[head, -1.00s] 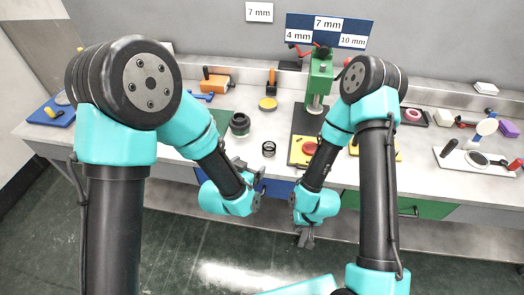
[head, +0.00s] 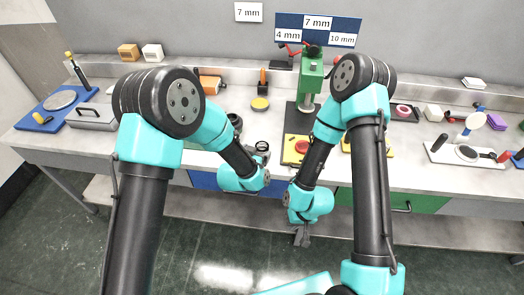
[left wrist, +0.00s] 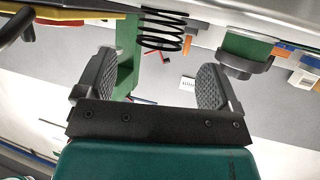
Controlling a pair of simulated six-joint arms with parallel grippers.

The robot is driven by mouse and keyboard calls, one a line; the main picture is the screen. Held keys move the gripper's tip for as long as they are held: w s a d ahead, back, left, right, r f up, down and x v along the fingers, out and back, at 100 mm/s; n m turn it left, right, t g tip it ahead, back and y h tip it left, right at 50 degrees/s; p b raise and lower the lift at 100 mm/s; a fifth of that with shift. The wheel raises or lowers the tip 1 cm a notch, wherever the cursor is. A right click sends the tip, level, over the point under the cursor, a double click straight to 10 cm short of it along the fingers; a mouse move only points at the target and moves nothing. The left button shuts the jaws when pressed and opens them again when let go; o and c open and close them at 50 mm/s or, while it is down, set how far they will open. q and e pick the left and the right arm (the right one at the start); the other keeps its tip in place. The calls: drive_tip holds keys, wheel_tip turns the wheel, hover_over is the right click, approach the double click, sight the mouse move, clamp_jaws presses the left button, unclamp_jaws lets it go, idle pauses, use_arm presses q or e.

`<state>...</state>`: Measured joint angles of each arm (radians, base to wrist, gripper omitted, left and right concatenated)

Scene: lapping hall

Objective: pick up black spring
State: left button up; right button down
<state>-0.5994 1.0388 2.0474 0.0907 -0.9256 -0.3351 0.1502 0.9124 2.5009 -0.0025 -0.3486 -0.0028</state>
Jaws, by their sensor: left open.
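The black spring (head: 262,146) stands upright on the grey bench, just beyond my left gripper in the head view. In the left wrist view the spring's coils (left wrist: 163,30) show at the top, in the gap between the two fingers and ahead of their tips. My left gripper (head: 261,164) is open and empty; its fingers (left wrist: 153,80) are wide apart in the left wrist view, with the spring apart from both. My right gripper (head: 302,238) hangs low in front of the bench; its jaws are too small to judge.
A green press (head: 313,75) stands behind and right of the spring. A yellow plate (head: 291,158) with a red ring lies right of it. A dark round part (head: 235,121) stands to the left; a green cylinder (left wrist: 245,50) shows in the left wrist view. Bench immediately around the spring is clear.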

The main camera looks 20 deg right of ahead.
sight(260, 150)
use_arm(q)
drive_tip(key=shift+w, duration=0.1)
drive_tip(key=shift+f+x, duration=0.2)
drive_tip(key=shift+x, duration=2.45)
drive_tip(key=c, duration=1)
